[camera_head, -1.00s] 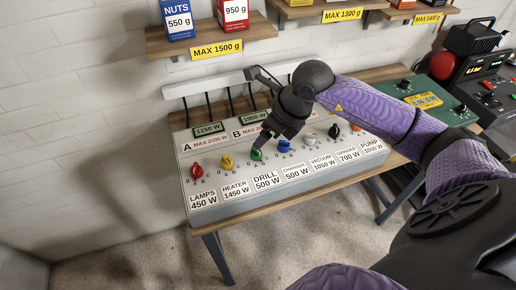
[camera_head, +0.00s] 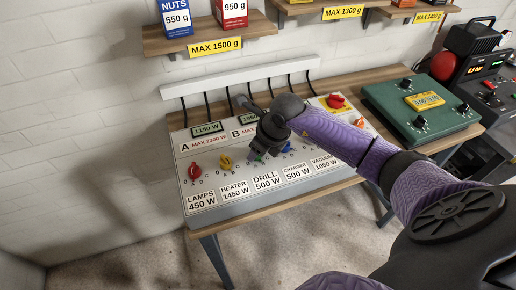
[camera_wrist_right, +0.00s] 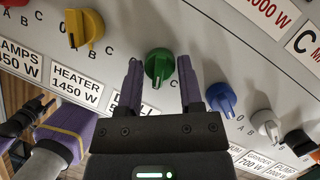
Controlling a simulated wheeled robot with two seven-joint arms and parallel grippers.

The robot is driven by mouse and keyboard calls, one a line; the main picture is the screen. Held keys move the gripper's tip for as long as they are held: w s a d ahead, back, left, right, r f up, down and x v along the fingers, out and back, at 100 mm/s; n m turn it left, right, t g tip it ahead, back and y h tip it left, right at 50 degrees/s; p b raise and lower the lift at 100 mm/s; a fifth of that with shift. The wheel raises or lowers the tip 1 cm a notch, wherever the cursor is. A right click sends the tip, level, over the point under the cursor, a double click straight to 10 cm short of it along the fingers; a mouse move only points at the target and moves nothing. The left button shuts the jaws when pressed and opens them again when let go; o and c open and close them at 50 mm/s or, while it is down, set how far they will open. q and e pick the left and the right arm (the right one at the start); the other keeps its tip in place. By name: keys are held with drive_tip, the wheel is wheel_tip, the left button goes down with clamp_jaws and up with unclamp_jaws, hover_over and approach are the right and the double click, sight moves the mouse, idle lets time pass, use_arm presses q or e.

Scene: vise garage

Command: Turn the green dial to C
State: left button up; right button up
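The green dial (camera_wrist_right: 159,66) is on the sloped white panel (camera_head: 205,215), above the DRILL 500 W label (camera_head: 267,180). In the right wrist view it sits between the two purple fingers of my right gripper (camera_wrist_right: 161,80), with a small gap on each side. The right gripper (camera_head: 260,154) is open and largely covers the green dial in the head view. The dial's ridge runs nearly vertically in the wrist view; a C mark shows just below right of it.
The yellow dial (camera_wrist_right: 86,28) is left of the green one, the blue dial (camera_wrist_right: 221,98) close right. A red dial (camera_head: 194,171) is at the panel's left end. A red knob (camera_head: 335,101) is at the back right. A green box (camera_head: 422,105) stands right of the panel.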

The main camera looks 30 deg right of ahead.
clamp_jaws()
drive_tip(key=n+b, duration=0.1)
drive_tip(key=n, duration=0.1)
drive_tip(key=n+y+b, duration=0.1)
drive_tip(key=n+b, duration=0.1)
drive_tip(key=shift+d+f+g, duration=0.15)
drive_tip(key=shift+f+g, duration=0.05)
drive_tip(key=shift+g, duration=0.2)
drive_tip(key=n+y+b, duration=0.1)
drive_tip(key=n+b, duration=0.1)
drive_tip(key=n, duration=0.1)
drive_tip(key=shift+w+r+g+b, duration=0.1)
drive_tip(key=shift+g+b, duration=0.2)
drive_tip(key=shift+g, duration=0.1)
drive_tip(key=shift+n, duration=0.4)
drive_tip(key=shift+r+b, duration=0.1)
drive_tip(key=shift+b, duration=0.2)
drive_tip(key=shift+o, duration=2.4)
unclamp_jaws()
